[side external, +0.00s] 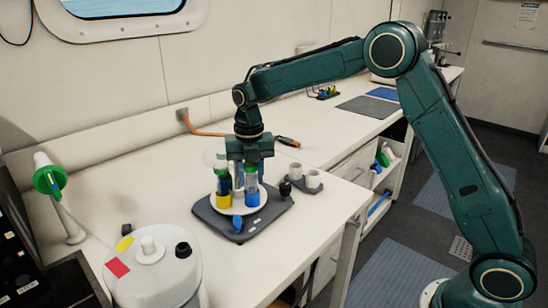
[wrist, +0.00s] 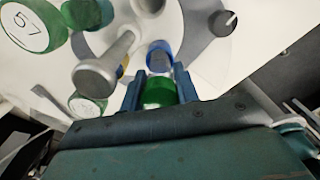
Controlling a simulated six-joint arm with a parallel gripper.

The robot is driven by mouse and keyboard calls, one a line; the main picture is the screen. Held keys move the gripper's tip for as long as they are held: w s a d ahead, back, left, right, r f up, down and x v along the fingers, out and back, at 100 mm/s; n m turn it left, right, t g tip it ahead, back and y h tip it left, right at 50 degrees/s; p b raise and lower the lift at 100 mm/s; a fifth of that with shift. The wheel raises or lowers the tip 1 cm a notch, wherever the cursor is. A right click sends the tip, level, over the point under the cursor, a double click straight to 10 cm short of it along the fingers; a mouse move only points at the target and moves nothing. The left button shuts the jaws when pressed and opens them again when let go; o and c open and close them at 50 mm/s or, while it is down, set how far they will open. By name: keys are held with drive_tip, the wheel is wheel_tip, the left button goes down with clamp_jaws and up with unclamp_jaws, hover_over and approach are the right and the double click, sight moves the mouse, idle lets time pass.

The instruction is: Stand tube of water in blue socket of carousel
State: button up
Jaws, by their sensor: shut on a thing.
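My gripper (side external: 250,160) points straight down over the carousel (side external: 238,211), a white disc on a dark grey base. It is shut on the green cap of the tube of water (wrist: 160,92), which hangs upright between the blue fingers. The tube's clear body (side external: 251,181) is lined up with the blue socket (side external: 251,198). In the wrist view the blue socket (wrist: 160,48) shows just beyond the cap. I cannot tell how deep the tube sits in it. A green-capped tube (side external: 223,183) stands in the yellow socket (side external: 223,201) beside it.
In the wrist view, a grey post (wrist: 97,72) and more green caps (wrist: 88,14), one marked "57" (wrist: 30,27), crowd the left. A dark knob (side external: 285,188) and grey holder (side external: 305,177) stand right of the carousel. A white vessel (side external: 153,270) stands front left.

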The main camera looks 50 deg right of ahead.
drive_tip(key=o, duration=1.1)
drive_tip(key=shift+c, duration=0.8)
drive_tip(key=shift+r, duration=0.15)
drive_tip(key=shift+r, duration=2.9)
